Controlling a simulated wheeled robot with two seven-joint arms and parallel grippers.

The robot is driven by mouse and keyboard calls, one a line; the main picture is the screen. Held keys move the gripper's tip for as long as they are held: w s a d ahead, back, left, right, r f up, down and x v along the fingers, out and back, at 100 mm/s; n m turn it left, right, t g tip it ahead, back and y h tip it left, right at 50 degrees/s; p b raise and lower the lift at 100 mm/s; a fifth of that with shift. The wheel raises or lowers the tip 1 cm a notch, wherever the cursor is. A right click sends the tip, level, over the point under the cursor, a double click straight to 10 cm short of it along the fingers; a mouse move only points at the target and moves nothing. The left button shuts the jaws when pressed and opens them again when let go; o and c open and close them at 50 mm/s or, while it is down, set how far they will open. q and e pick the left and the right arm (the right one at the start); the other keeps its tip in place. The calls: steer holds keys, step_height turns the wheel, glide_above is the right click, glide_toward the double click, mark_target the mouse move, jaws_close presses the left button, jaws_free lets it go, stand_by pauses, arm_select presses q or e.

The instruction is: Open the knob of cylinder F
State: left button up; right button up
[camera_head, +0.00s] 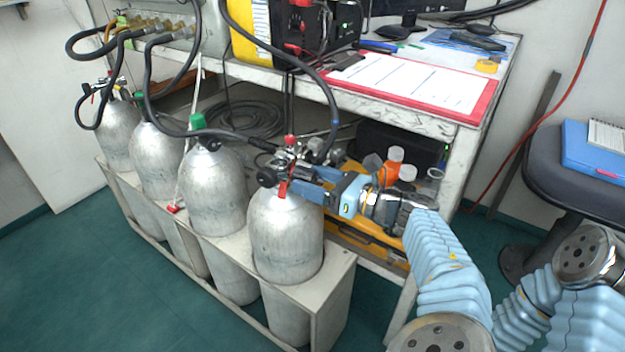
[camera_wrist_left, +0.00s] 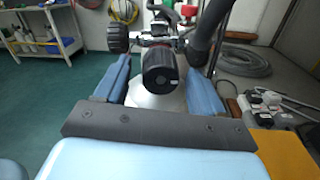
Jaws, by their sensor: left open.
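Several silver cylinders stand in a row in a rack. No letter is readable, so I cannot tell from a label which is cylinder F. The nearest cylinder (camera_head: 285,235) has a valve with black knobs, red tags and a hose at its top. My left gripper (camera_head: 303,178) is at this valve, reaching in from the right. In the left wrist view, its blue fingers are open on either side of a round black knob (camera_wrist_left: 159,68). Gaps show between the knob and both fingers. A second black knob (camera_wrist_left: 117,39) sticks out to the left. My right gripper is out of view.
Another cylinder (camera_head: 213,190) with a green cap stands left of the nearest one. A black hose (camera_head: 225,136) runs over the cylinders. The workbench (camera_head: 455,128) with a red clipboard (camera_head: 420,88) stands behind. Orange-and-white bottles (camera_head: 391,172) are close behind my left gripper.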

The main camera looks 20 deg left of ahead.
arm_select(q)
steer(key=shift+a, duration=0.3)
steer(key=c, duration=1.1)
steer(key=shift+o, duration=0.2)
